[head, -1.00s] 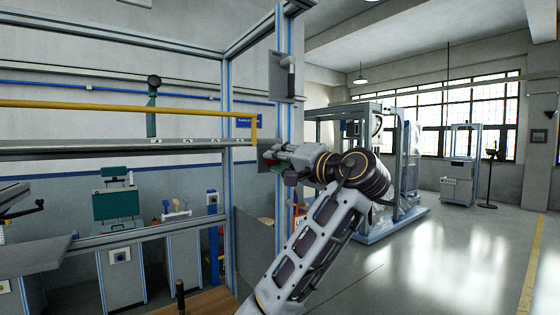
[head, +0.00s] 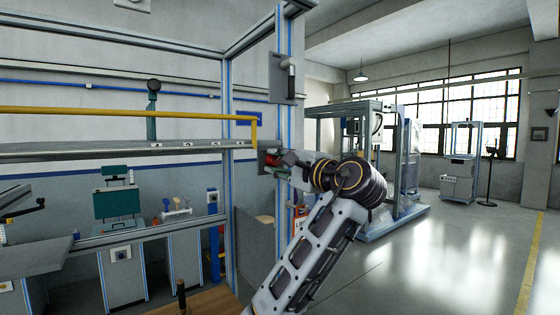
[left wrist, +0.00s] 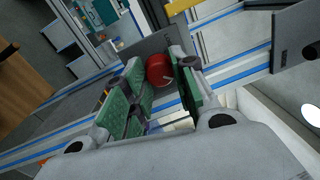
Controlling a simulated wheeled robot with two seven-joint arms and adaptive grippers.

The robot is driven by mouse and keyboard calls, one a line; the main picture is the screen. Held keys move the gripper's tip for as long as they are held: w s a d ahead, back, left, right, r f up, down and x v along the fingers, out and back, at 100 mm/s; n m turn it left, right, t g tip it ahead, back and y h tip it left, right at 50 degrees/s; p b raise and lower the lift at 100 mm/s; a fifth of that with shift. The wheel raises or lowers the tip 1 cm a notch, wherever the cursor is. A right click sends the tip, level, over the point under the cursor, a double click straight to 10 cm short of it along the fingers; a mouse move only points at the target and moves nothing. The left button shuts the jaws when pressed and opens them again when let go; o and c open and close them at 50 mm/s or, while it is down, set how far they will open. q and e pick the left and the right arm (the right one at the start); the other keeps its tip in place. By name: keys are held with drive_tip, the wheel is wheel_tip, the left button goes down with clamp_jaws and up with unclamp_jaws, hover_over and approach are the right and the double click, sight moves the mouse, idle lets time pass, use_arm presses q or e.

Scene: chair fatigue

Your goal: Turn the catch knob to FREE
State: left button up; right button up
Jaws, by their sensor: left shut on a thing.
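The catch knob (head: 272,160) is red and sits on a dark plate on the upright frame post, at the right end of the long shelf. In the left wrist view the red knob (left wrist: 160,70) shows between green finger pads, with a pale mark on its face. My left gripper (head: 285,161) reaches it from the right and is shut on it. The gripper's pads (left wrist: 155,88) stand on either side of the knob. The knob's lettering cannot be read. My right gripper is not in view.
A yellow rail (head: 130,112) runs along the frame above the grey shelf (head: 120,150). A plate with a grey handle (head: 284,78) is higher on the post. A grey panel (head: 254,245) stands below. Open floor (head: 455,250) lies to the right.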

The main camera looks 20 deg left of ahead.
use_arm(q)
drive_tip(key=shift+f+m, duration=0.1)
drive_tip(key=shift+m, duration=0.4)
drive_tip(key=o, duration=1)
drive_tip(key=shift+d, duration=0.1)
drive_tip(key=shift+o, duration=0.2)
drive_tip(key=v, duration=1.2)
